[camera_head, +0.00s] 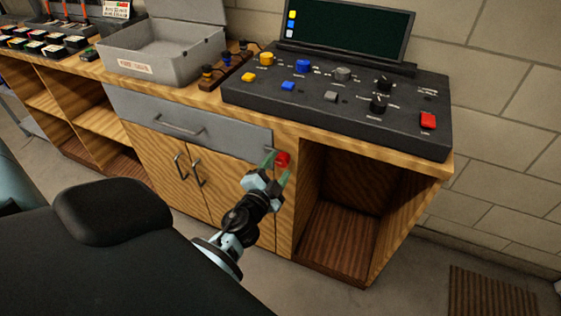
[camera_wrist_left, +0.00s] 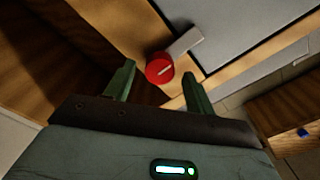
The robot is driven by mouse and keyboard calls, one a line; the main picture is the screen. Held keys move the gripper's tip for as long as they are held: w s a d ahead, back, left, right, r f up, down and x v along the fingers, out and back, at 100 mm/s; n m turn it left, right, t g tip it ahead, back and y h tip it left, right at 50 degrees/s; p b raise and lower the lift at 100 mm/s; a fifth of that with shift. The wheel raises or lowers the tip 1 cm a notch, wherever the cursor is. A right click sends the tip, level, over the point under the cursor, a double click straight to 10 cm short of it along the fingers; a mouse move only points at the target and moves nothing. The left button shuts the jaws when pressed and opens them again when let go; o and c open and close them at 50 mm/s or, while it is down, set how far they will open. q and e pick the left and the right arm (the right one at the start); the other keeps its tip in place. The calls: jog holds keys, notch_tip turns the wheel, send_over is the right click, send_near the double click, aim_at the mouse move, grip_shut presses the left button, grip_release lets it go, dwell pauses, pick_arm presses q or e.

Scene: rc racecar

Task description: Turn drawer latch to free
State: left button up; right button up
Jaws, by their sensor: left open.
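The drawer latch is a red round knob (camera_head: 282,158) on the wooden frame at the right end of the grey drawer (camera_head: 190,122). In the left wrist view the red knob (camera_wrist_left: 160,68) has a pale line on its face, and a grey bar (camera_wrist_left: 185,42) reaches from it over the edge of the drawer front. The drawer looks closed. My left gripper (camera_head: 277,168) is open, with its green fingertips close to the knob. In the left wrist view the fingers (camera_wrist_left: 158,85) stand to either side below the knob; contact cannot be told. My right gripper is not in view.
A black control panel (camera_head: 330,115) with coloured knobs and a screen stands on the counter, beside an open grey bin (camera_head: 150,68). Below are cabinet doors (camera_head: 165,165) with handles and an open cubby (camera_head: 340,225). The floor in front is clear.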

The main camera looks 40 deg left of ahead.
pick_arm(q)
jog(key=shift+x, duration=1.4)
jog(key=shift+c, duration=0.3)
jog(key=c, duration=0.9)
jog(key=shift+o, duration=0.2)
jog(key=shift+s+d+f+m, duration=0.1)
jog(key=shift+f+m, duration=0.05)
jog(key=shift+m, duration=0.35)
jog(key=shift+c, duration=0.2)
